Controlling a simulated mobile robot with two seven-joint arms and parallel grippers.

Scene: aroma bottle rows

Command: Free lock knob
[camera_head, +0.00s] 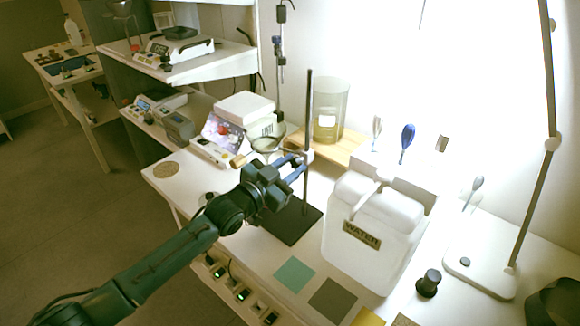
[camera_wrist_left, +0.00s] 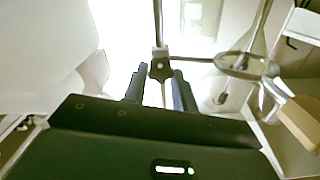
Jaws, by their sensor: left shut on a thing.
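The lock knob (camera_wrist_left: 161,69) is a small dark star-shaped knob on the clamp of a stand. The clamp (camera_head: 308,156) sits on an upright dark rod (camera_head: 309,110) rising from a black base plate (camera_head: 291,222). A ring (camera_wrist_left: 247,65) extends from the clamp to the right in the left wrist view. My left gripper (camera_head: 297,167) is at the clamp's height, beside the rod. In the left wrist view its two dark fingers (camera_wrist_left: 160,76) flank the knob, and it is shut on it. The fingers hide the knob in the head view. My right gripper is not in view.
A white water container (camera_head: 370,235) stands close right of the stand. A clear cylinder (camera_head: 328,110) is behind it on a wooden board. Coloured squares (camera_head: 295,274) lie in front.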

